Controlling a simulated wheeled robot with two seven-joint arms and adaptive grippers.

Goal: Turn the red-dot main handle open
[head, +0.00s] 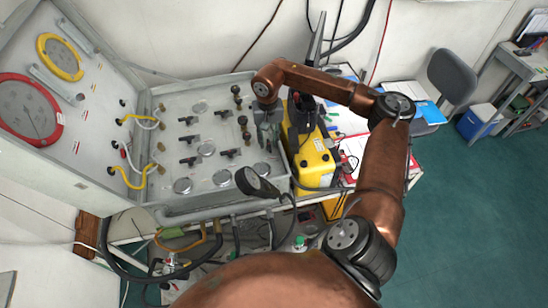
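The air panel (215,186) is a light grey console with several black handles, such as one in the upper middle (221,112) and one lower down (230,153). Round gauges sit among them. I cannot make out a red dot on any handle, so I cannot tell which is the main one. My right gripper (267,141) hangs over the console's right edge, right of the dark knobs (243,122). Its grey fingers point down the picture and look close together; whether they are open or touch anything is unclear. My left gripper is not in view.
A yellow case (314,163) stands just right of the console, close to my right gripper. A black round-headed fixture (258,184) juts over the console's front edge. An upright panel with a red-rimmed gauge (30,110) is on the left. Green floor (470,215) is clear at right.

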